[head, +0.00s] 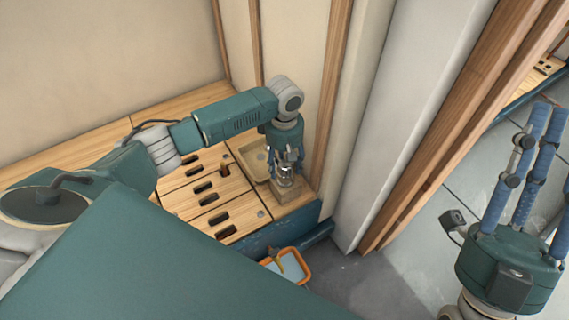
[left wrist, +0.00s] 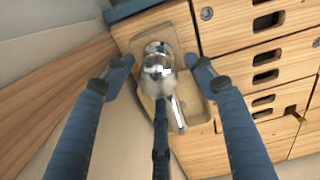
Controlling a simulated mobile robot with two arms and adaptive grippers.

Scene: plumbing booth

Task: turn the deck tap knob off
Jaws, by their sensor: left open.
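The chrome deck tap (head: 284,177) stands on a beige base at the right end of the wooden counter. In the left wrist view its round shiny knob (left wrist: 158,62) faces the camera, and a chrome spout or lever (left wrist: 178,114) points toward the lower right. My left gripper (head: 286,158) is open above the tap, pointing down. In the left wrist view its fingers (left wrist: 159,66) are spread on both sides of the knob, with a third finger below, apart from it at the sides. My right gripper (head: 538,125) is open and empty at the far right, fingers up.
A shallow beige basin (head: 256,158) is beside the tap. The counter (head: 178,203) has several dark slots and a small brown peg (head: 225,169). A wall panel with wooden posts (head: 333,95) rises close behind the tap. An orange-rimmed bin (head: 297,264) is below the counter's front edge.

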